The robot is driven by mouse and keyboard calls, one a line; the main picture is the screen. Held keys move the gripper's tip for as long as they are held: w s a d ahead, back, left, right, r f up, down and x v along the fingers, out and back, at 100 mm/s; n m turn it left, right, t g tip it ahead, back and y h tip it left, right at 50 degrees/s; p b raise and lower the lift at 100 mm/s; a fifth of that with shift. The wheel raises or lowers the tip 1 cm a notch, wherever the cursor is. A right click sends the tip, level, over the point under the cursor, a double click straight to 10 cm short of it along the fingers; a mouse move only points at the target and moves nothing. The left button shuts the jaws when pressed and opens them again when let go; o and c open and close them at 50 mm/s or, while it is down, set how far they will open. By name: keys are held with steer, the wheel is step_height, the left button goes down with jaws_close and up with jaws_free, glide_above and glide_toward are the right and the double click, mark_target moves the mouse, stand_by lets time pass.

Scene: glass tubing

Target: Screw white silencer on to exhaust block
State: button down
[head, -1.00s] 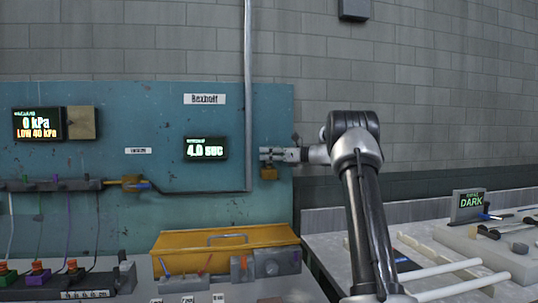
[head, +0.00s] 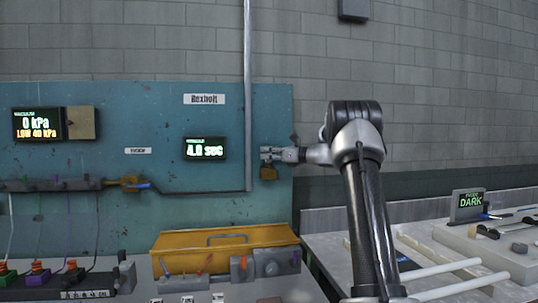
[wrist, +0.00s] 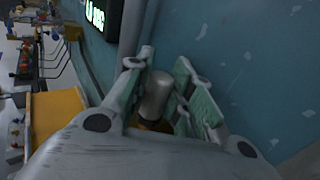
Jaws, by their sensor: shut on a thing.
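My gripper (head: 276,154) is at the right edge of the blue panel, level with the timer display. In the wrist view my gripper (wrist: 166,78) has its green-padded fingers on either side of a pale grey-white cylinder, the silencer (wrist: 156,95), and is shut on it. A small brass-coloured block (head: 268,173), apparently the exhaust block, sits just below the gripper on the panel edge. In the wrist view a brass-orange part (wrist: 152,126) shows at the silencer's lower end. Whether the threads are engaged cannot be seen.
The blue panel (head: 100,100) carries a display reading 4.0 sec (head: 205,148) and a pressure display (head: 39,124). A vertical grey pipe (head: 248,80) runs left of the gripper. A bench (head: 320,235) with tools lies right.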

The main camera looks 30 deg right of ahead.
steer(key=m+h, duration=0.1)
steer(key=m+t+h, duration=0.2)
steer(key=h, duration=0.1)
steer(key=shift+a, duration=0.25)
steer(key=m+h, duration=0.1)
steer(key=h, duration=0.2)
steer(key=shift+d+m+t, duration=0.2)
steer(key=shift+m+t, duration=0.2)
steer(key=c, duration=1.3)
jaws_free()
steer(key=shift+w, duration=0.1)
steer(key=shift+o, duration=0.2)
steer(key=n+y, duration=0.1)
steer(key=y, duration=0.1)
steer(key=n+g+y, duration=0.1)
steer(key=y, duration=0.1)
steer(key=shift+d+n, duration=0.25)
steer(key=shift+n, duration=0.05)
steer(key=n+g+y, duration=0.2)
steer(key=y, duration=0.1)
steer(key=shift+a+f+n+y, duration=0.1)
steer(key=shift+a+n+y, duration=0.05)
steer(key=shift+n+y, duration=0.2)
steer(key=shift+a+n+g+y, duration=0.1)
steer(key=shift+n+g+y, duration=0.75)
steer(key=shift+g+y, duration=0.15)
